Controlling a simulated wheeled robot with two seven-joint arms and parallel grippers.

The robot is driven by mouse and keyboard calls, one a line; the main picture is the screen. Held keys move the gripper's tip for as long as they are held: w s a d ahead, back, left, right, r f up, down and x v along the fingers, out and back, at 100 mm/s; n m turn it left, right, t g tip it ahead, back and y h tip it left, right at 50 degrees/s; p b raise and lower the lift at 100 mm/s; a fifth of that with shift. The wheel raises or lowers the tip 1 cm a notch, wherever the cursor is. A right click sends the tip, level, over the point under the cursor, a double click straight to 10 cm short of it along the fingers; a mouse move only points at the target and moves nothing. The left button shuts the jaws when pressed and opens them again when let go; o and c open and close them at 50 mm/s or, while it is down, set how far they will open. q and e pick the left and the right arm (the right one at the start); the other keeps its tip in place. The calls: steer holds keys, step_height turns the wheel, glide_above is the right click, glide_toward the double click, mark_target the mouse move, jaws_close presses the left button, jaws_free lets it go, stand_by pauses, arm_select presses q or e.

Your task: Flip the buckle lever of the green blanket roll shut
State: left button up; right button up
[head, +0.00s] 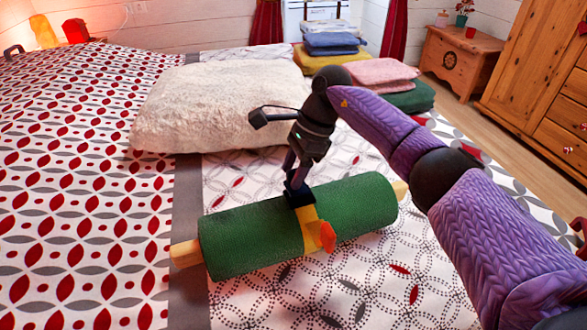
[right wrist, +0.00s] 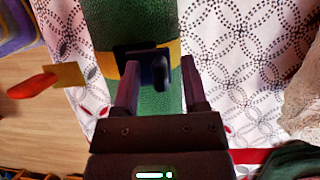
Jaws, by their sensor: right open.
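The green blanket roll (head: 255,236) lies on the bed, with wooden ends showing. A yellow strap (head: 312,228) goes around its middle and has an orange-red end tab (head: 328,237). In the right wrist view, the tab (right wrist: 32,86) sticks out to the left of the roll (right wrist: 155,100). A black buckle (right wrist: 147,62) sits on the strap, with a dark raised part, seemingly its lever. My right gripper (head: 297,190) is over the buckle, pointing down. Its open fingers (right wrist: 160,75) are on either side of the raised part; contact is unclear. My left gripper is out of view.
A fluffy cream pillow (head: 215,108) lies behind the roll. Folded blankets (head: 333,55) and a pink and green pile (head: 385,72) are at the bed's far side. The patterned bedspread (head: 90,200) left of the roll is clear.

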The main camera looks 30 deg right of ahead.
steer(key=p+v, duration=0.3)
steer(key=v, duration=0.6)
steer(key=shift+r, duration=0.3)
steer(key=shift+d, duration=0.1)
